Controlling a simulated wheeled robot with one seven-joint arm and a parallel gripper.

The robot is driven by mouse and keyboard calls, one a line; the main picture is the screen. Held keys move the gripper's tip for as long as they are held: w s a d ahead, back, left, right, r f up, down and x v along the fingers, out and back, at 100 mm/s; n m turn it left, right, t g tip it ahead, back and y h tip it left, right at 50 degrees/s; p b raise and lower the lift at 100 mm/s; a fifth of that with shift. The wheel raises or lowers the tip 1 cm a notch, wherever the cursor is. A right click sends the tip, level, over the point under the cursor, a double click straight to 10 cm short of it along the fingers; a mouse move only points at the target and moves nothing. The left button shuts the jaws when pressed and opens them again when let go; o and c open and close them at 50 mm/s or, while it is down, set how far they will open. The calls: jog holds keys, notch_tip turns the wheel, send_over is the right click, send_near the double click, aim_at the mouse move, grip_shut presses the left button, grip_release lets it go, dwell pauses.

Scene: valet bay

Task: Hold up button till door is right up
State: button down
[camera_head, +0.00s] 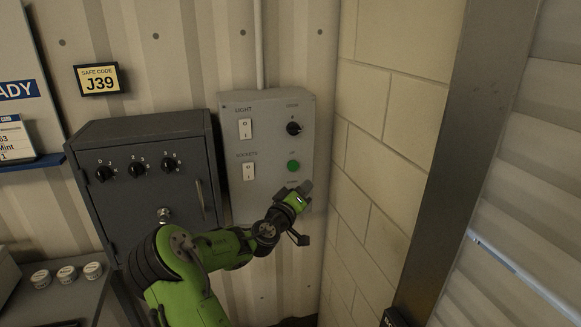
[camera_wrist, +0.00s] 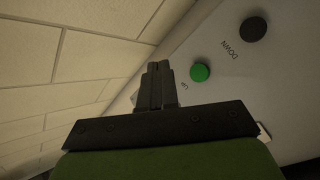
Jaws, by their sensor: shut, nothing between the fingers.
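The grey control box (camera_head: 267,112) is on the corrugated wall. Its green UP button (camera_head: 293,166) shows in the head view, and the button also shows in the wrist view (camera_wrist: 201,72). A black DOWN button (camera_wrist: 254,29) shows in the wrist view; in the head view my gripper hides it. My gripper (camera_head: 305,187) is shut and empty, just below the green button in the head view. In the wrist view its fingertips (camera_wrist: 158,68) are beside the green button, apart from it in the picture. Part of the slatted door (camera_head: 530,170) shows at the right, with slats visible down its height.
The box also has a LIGHT switch (camera_head: 245,129), a SOCKETS switch (camera_head: 249,171) and a black DOOR knob (camera_head: 294,128). A dark safe (camera_head: 150,140) stands at the left. A block wall (camera_head: 385,110) is close on the right of the box, before the metal door post (camera_head: 455,160).

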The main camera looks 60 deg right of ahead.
aim_at(293, 166)
jog(key=shift+w+d+p, duration=1.35)
jog(key=shift+w+d, duration=1.7)
jog(key=shift+d, duration=0.05)
jog(key=shift+w+d, duration=0.3)
